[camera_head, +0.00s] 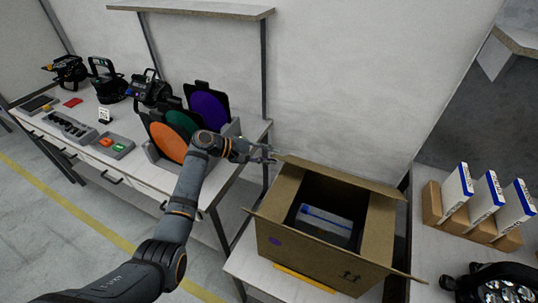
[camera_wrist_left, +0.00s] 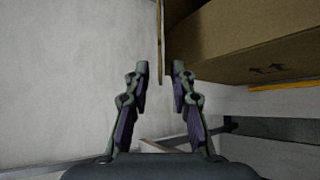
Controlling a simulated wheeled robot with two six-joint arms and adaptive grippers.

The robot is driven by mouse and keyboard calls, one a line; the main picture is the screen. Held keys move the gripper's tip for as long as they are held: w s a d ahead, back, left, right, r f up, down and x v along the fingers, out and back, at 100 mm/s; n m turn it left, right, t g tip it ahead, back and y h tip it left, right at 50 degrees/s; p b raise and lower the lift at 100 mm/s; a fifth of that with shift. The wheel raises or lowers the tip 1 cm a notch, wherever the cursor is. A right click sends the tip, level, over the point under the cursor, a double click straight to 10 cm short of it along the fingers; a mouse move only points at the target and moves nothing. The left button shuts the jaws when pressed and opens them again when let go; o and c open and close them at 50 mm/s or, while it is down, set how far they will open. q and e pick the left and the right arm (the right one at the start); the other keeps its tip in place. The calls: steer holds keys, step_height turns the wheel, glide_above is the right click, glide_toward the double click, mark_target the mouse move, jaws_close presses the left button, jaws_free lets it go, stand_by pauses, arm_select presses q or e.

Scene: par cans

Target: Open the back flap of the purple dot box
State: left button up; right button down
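The cardboard box (camera_head: 312,262) stands on a low table, with a purple dot (camera_head: 275,241) on its front side. Its back flap (camera_head: 342,176) extends along the far rim, and the top is open enough to show a blue-and-white package (camera_head: 325,224) inside. My left gripper (camera_head: 268,154) is at the back flap's left end. In the left wrist view my left gripper (camera_wrist_left: 160,68) has its fingers apart. A thin cardboard edge (camera_wrist_left: 161,40) shows edge-on in line with the gap; contact cannot be told. The box (camera_wrist_left: 270,60) fills that view's upper right. My right gripper is not in view.
A workbench (camera_head: 235,185) at left holds orange (camera_head: 168,142), green and purple (camera_head: 208,108) discs and several lamps. A wall stands close behind the box. At right are white-and-blue packages (camera_head: 487,197) in a cardboard holder and a black lamp (camera_head: 495,285).

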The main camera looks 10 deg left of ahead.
arm_select(q)
steer(key=v, duration=1.2)
